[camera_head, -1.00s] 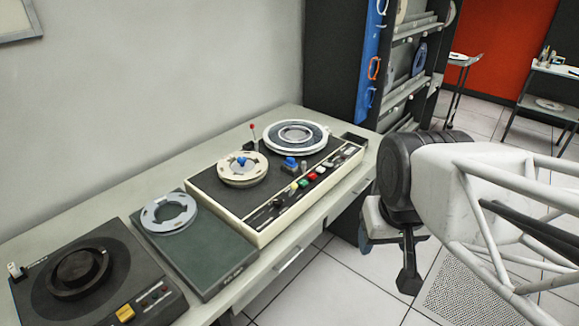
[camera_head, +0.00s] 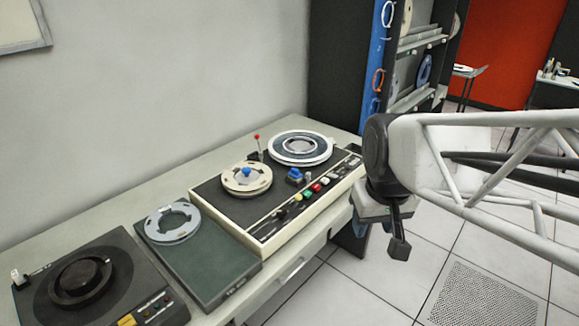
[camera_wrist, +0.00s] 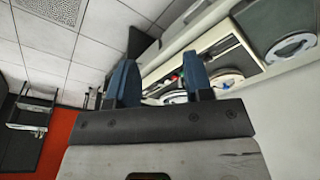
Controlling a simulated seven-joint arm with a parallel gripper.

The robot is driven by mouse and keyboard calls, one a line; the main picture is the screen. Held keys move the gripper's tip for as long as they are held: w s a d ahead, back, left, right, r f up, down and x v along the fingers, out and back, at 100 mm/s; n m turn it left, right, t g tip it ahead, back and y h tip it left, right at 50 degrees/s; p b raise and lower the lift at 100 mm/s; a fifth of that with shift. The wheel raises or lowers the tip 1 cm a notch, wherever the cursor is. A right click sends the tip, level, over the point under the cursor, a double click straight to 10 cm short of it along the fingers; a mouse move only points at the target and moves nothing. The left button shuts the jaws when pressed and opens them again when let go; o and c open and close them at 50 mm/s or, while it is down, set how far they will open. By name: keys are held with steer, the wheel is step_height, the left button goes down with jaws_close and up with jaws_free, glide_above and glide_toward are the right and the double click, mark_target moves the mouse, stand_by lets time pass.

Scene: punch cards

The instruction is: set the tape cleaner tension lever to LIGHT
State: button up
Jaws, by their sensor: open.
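The tape cleaner (camera_head: 258,232) is a cream-edged machine with a dark top, standing on the long desk with a cream reel (camera_head: 246,180) and a white-rimmed reel (camera_head: 300,149) on it. A thin lever with a red tip (camera_head: 257,138) stands upright behind the reels. A black knob (camera_head: 283,214) is on the front strip. I cannot tell which is the tension lever, and the LIGHT mark is not readable. My gripper (camera_head: 399,243) is to the right of the machine, past the desk's front edge, touching nothing. In the wrist view my gripper (camera_wrist: 161,80) has its fingers apart and empty.
A green-grey unit (camera_head: 205,262) with a loose reel (camera_head: 172,222) lies left of the machine, and a dark turntable unit (camera_head: 100,285) is further left. A tall rack (camera_head: 335,70) stands behind the right end. The floor (camera_head: 375,275) in front is clear.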

steer(key=w+a+f+n+g, duration=0.1)
steer(key=w+a+f, duration=0.1)
steer(key=w, duration=0.6)
steer(key=w+a+f+n, duration=0.1)
steer(key=w+a+n, duration=0.1)
steer(key=w, duration=0.7)
steer(key=n+g, duration=0.2)
steer(key=n, duration=0.1)
glide_above(298, 199)
steer(key=shift+y, duration=0.3)
steer(key=f, duration=1)
steer(key=shift+w+d+f, duration=0.4)
steer(key=shift+w+a+f, duration=0.15)
steer(key=shift+w+f, duration=0.2)
steer(key=shift+w, duration=0.05)
steer(key=shift+s+a+f, duration=0.1)
steer(key=shift+f, duration=1.85)
steer(key=shift+s+a+f, duration=0.1)
steer(key=shift+f, duration=1.85)
steer(key=shift+c, duration=0.5)
